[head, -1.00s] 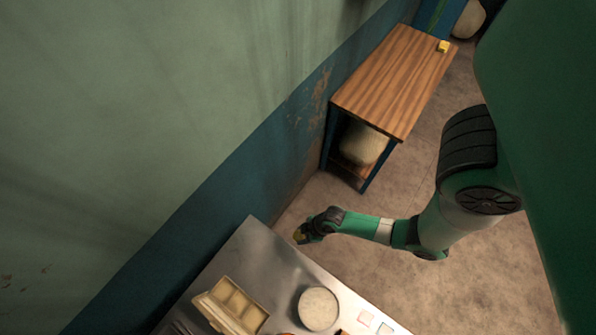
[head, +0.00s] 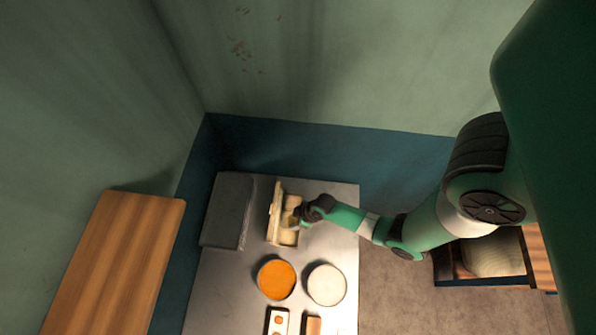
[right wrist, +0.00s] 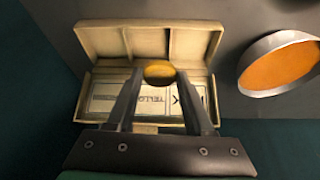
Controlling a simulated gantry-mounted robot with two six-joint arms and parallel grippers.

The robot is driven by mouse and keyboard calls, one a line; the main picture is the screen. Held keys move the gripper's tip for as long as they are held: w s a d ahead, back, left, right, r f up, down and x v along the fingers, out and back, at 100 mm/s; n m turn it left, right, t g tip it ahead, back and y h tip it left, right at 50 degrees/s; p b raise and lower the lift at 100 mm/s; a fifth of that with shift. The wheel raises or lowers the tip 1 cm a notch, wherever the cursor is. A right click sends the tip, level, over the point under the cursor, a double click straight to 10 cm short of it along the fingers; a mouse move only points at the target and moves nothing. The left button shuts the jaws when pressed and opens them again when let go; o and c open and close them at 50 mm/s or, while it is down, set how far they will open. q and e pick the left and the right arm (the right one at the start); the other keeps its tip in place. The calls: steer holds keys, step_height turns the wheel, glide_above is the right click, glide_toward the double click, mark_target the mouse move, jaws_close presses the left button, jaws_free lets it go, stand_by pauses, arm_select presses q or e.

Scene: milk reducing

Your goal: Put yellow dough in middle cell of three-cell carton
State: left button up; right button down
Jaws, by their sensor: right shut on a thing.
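The three-cell carton (head: 275,228) lies open on the metal table, its lid raised on the left in the head view. In the right wrist view the carton (right wrist: 97,40) shows its three-part lid at the top and printed labels in its base. My right gripper (head: 297,218) is over the carton. In the right wrist view it is shut on the yellow dough (right wrist: 160,73), a small yellow lump between the fingertips, in front of the middle of the carton. I cannot tell how high the dough is above the cell. My left gripper is not in view.
The metal table (head: 215,290) also bears a grey box (head: 226,210), a bowl with orange contents (head: 276,279) and a bowl with white contents (head: 326,284). Small items lie at the front. A wall stands behind; a wooden table (head: 120,265) is at left.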

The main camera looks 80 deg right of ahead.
steer(key=shift+w+d+r+m, duration=0.2)
steer(key=shift+w+d, duration=0.1)
steer(key=shift+d, duration=0.15)
steer(key=shift+w+d+r+m, duration=0.15)
steer(key=shift+w+d, duration=0.1)
steer(key=shift+d, duration=0.2)
steer(key=shift+s+d, duration=0.1)
steer(key=shift+d, duration=0.05)
step_height(320, 180, down, 6)
steer(key=b, duration=0.5)
steer(key=shift+r, duration=0.15)
steer(key=shift+s, duration=0.1)
steer(key=shift+c, duration=1)
jaws_free()
